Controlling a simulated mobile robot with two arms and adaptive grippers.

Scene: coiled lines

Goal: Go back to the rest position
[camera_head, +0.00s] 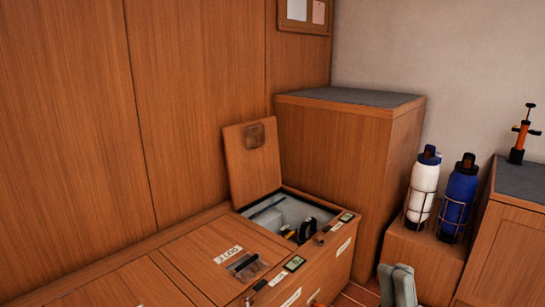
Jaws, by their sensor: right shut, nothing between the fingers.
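My right gripper (398,285) seems to be the pale grey-green, two-part shape at the bottom edge, right of the middle. Its two parts are close together with nothing seen between them, and its lower part is cut off by the frame. It is in front of the lockers, apart from the open bin. My left gripper is not in view.
A wooden bench has an open bin (328,218) with dark items inside; its lid (251,165) stands up against the wall. A tall cabinet (345,150) stands behind. White (423,185) and blue (458,200) bottles stand in wire holders. An orange pump (522,135) tops the right cabinet.

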